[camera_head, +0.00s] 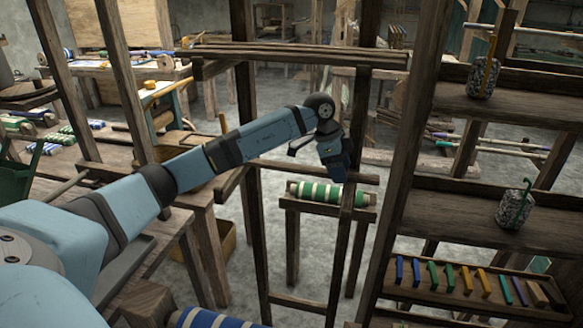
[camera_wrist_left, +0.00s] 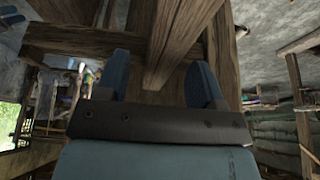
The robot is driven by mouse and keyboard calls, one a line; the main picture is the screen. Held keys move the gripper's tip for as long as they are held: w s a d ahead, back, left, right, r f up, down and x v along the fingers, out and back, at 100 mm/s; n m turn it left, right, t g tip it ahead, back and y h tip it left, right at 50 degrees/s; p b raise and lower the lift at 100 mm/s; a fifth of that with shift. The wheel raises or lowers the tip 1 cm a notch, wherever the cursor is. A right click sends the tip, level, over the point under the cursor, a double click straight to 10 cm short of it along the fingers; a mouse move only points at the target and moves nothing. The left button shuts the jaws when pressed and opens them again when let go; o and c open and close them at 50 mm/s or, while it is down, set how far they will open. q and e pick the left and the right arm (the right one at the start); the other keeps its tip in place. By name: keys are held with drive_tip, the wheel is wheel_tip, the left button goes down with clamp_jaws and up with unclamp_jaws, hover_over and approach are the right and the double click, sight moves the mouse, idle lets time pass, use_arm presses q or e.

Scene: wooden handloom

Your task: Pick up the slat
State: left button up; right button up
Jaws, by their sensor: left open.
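Long brown wooden slats (camera_head: 290,52) lie side by side across the top of the loom frame in the head view. I cannot tell which one the task means. My left gripper (camera_head: 335,168) hangs below and in front of them, inside the loom frame, just above a green-and-white roll. In the left wrist view the two blue fingers of my left gripper (camera_wrist_left: 160,75) stand apart with nothing clearly held. A wooden beam (camera_wrist_left: 182,35) appears between and beyond them; its distance is unclear. My right gripper is not in view.
The green-and-white roll (camera_head: 318,194) rests on a wooden ledge below the gripper. Loom posts (camera_head: 250,150) stand close on both sides. At right, shelves hold two speckled pots (camera_head: 514,208) and a tray (camera_head: 465,303) of coloured pieces. Benches stand at left.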

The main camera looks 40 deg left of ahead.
use_arm(q)
drive_tip(key=shift+f, duration=0.2)
drive_tip(key=shift+r, duration=0.1)
drive_tip(key=c, duration=1)
drive_tip(key=shift+c, duration=0.2)
drive_tip(key=shift+r, duration=0.1)
